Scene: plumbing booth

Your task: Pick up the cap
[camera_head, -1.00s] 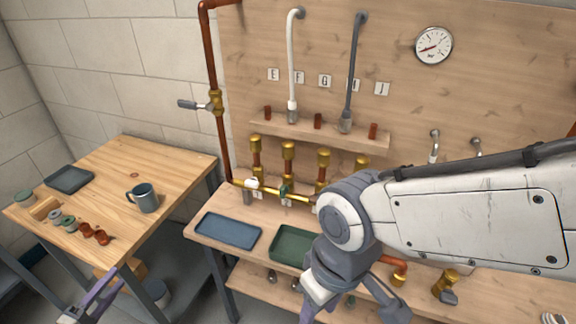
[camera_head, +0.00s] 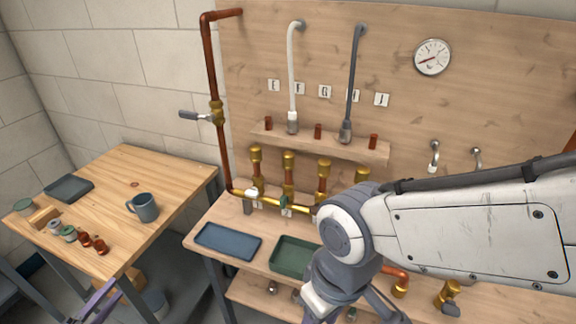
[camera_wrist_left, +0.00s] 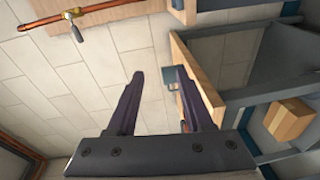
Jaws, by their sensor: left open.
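Two small copper pieces that look like caps (camera_head: 92,243) lie at the front left of the wooden side table. More short copper pieces (camera_head: 318,131) stand on the small wall shelf; I cannot tell which is the cap meant. My left gripper (camera_head: 98,300) shows only partly at the bottom left of the head view, in front of the side table. In the left wrist view it (camera_wrist_left: 153,76) is open, its two dark fingers apart with nothing held. My right gripper (camera_head: 350,308) is at the bottom of the head view, partly cut off by the edge.
The side table (camera_head: 167,178) holds a grey-blue mug (camera_head: 143,207), a dark tray (camera_head: 69,188) and small green and grey parts. The workbench holds a blue tray (camera_head: 228,242) and a green tray (camera_head: 293,256). Brass-topped pipes (camera_head: 289,175) rise behind them. My right arm covers the bench's right part.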

